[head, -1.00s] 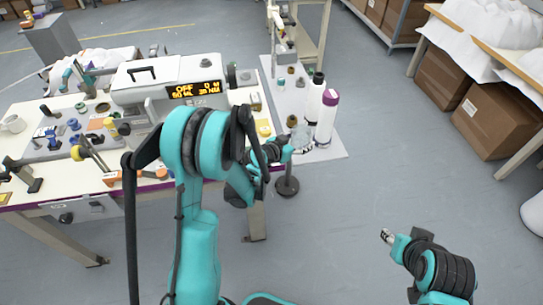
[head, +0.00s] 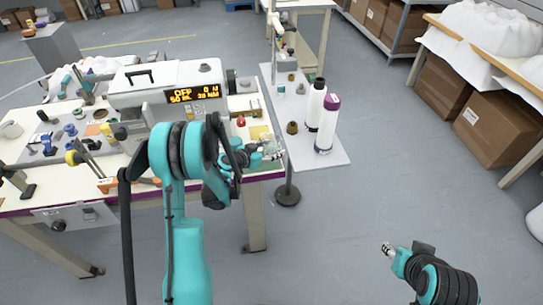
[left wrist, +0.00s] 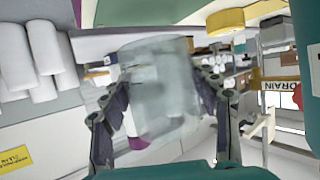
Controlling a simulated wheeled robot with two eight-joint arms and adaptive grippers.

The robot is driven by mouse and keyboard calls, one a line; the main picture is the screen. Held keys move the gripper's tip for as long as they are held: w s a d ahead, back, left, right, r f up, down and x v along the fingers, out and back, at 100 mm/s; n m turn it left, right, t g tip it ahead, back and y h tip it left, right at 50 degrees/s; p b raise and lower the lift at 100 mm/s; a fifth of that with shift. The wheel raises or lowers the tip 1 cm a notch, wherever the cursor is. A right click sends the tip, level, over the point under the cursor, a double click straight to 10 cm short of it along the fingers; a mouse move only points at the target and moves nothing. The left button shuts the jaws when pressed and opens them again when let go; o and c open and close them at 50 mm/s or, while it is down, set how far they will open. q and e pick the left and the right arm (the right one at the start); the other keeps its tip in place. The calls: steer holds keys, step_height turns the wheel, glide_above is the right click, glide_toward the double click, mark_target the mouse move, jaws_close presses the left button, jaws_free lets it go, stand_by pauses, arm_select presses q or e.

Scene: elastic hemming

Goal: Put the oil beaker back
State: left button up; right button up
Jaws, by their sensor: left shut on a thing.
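The clear glass oil beaker (left wrist: 160,88) sits between the fingers of my left gripper (left wrist: 162,108) in the left wrist view. My left gripper is shut on it. In the head view my left gripper (head: 272,152) is at the right front corner of the sewing table (head: 110,198), close to a yellow piece (head: 260,132). The beaker is small and hard to make out there. My right gripper (head: 388,249) hangs over bare floor at the lower right, away from the tables; its fingers are too small to read.
A grey side table (head: 332,156) holds a purple-topped cone (head: 327,125), a dark-topped white cone (head: 314,105) and small brown pots (head: 292,128). The sewing machine (head: 165,88) stands behind my left arm. A red knob (head: 241,122) is near the gripper.

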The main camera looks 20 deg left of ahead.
arm_select(q)
step_height(320, 180, down, 3)
steer(key=shift+f+b, duration=0.1)
steer(key=shift+b, duration=0.65)
steer(key=o, duration=1.5)
steer(key=shift+o, duration=0.2)
